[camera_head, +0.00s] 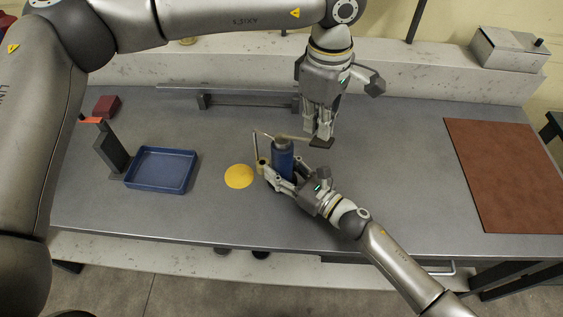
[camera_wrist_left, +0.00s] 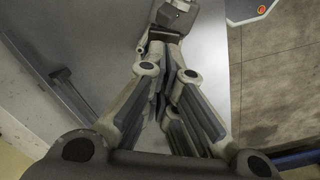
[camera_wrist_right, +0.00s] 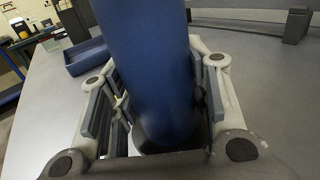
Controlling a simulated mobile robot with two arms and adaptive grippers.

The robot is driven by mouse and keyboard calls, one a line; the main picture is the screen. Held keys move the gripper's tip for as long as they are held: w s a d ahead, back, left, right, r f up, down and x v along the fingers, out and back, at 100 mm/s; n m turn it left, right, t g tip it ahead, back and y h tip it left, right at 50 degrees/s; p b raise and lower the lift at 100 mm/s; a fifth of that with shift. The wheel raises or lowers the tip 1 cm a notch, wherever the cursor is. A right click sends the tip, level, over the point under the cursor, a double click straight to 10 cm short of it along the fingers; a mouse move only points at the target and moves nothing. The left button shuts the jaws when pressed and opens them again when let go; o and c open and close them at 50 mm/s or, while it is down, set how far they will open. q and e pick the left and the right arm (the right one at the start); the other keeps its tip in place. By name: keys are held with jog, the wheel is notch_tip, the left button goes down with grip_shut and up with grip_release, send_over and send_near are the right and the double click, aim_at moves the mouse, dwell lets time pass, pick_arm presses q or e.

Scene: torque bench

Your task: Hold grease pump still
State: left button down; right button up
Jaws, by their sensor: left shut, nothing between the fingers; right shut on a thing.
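The grease pump (camera_head: 283,160) is a blue cylinder with a grey top, standing upright on the bench; its blue body fills the middle of the right wrist view (camera_wrist_right: 150,60). A thin pale lever (camera_head: 290,137) shows at its top. My right gripper (camera_head: 278,177) is shut around the pump's body from the front right, with a finger on either side. My left gripper (camera_head: 319,138) points down just right of the pump's top, shut and empty; its closed fingers show in the left wrist view (camera_wrist_left: 168,95). Whether it touches the lever is unclear.
A yellow disc (camera_head: 239,176) lies left of the pump. Further left are a blue tray (camera_head: 193,173), a dark upright stand (camera_head: 110,150) and a dark red block (camera_head: 107,105). A brown mat (camera_head: 505,175) covers the right end. A low rail (camera_head: 250,103) runs behind.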

aim_at(316, 140)
dwell(0.5)
dwell(2.2)
dwell(0.5)
dwell(2.1)
dwell(0.5)
pick_arm(q)
jog(key=shift+f, duration=2.85)
jog(key=shift+r, duration=2.85)
